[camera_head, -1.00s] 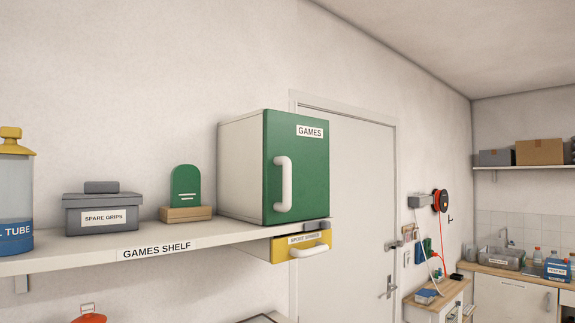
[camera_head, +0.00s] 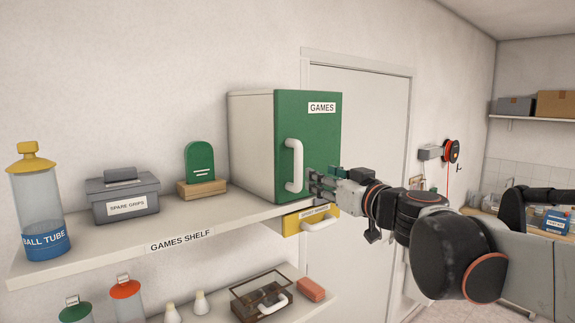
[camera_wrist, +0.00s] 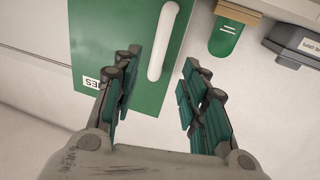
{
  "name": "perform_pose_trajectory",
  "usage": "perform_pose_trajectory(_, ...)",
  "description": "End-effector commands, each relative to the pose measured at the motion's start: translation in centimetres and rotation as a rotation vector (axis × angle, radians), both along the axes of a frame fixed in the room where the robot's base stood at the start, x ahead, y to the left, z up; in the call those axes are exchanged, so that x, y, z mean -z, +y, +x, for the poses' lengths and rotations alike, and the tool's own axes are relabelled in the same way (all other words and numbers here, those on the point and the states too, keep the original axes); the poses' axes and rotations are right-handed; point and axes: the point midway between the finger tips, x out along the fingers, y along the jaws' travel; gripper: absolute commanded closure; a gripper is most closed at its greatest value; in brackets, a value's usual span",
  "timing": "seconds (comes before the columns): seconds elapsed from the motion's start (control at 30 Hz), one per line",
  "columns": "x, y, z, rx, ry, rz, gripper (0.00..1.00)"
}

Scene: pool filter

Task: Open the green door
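The green door (camera_head: 318,148), labelled GAMES, is shut on the front of a white cabinet (camera_head: 252,140) on the games shelf. Its white upright handle (camera_head: 293,165) is near the door's left edge. My gripper (camera_head: 313,183) is just right of the handle, in front of the door. In the wrist view the green door (camera_wrist: 115,35) fills the upper left, and its handle (camera_wrist: 162,45) shows ahead, between the lines of the open fingers (camera_wrist: 157,85). The fingers are apart with nothing held. I cannot tell if they touch the handle.
A yellow drawer (camera_head: 310,220) with a white handle hangs under the shelf (camera_head: 110,240). A green rounded block (camera_head: 199,160), a grey spare grips box (camera_head: 122,195) and a ball tube (camera_head: 40,205) stand left of the cabinet. A room door (camera_head: 375,110) is behind.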

Motion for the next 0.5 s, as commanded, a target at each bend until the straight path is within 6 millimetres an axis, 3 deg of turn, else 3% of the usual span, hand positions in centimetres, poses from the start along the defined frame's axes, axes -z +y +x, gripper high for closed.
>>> perform_pose_trajectory(0.5,-0.1,3.7,7.8,-0.003,0.001,0.000,0.60)
